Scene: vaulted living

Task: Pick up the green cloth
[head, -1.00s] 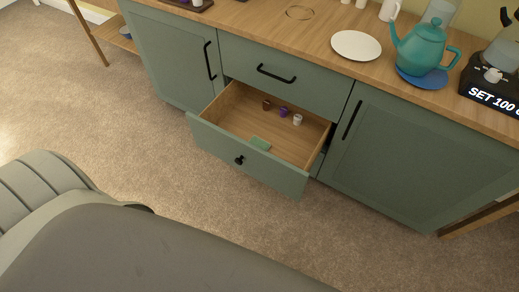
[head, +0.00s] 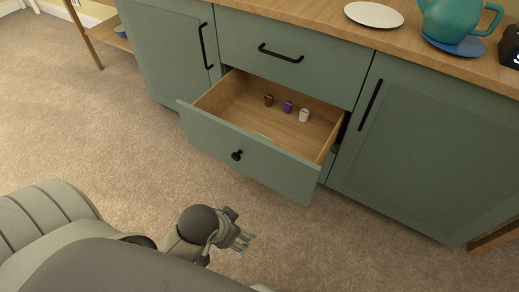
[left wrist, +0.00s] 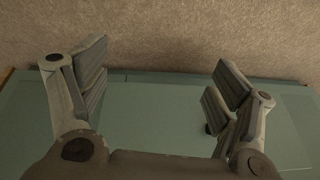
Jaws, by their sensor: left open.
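The green cloth (head: 264,138) lies in the open drawer (head: 240,95). Only a thin sliver of it shows over the drawer's front panel, which hides the rest. My left gripper (head: 246,241) is outside the drawer, in front of its front panel and over the carpet, apart from the cloth. In the left wrist view the left gripper (left wrist: 155,95) has its fingers wide apart with nothing between them, facing a green surface. The cloth cannot be made out in that view. My right gripper is not in view.
Three small cups, brown (head: 268,100), purple (head: 287,106) and white (head: 304,115), stand toward the drawer's back. A closed drawer with a black handle (head: 281,53) is above. The counter holds a white plate (head: 374,15) and a teal teapot (head: 452,18). The carpet (head: 90,130) is clear.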

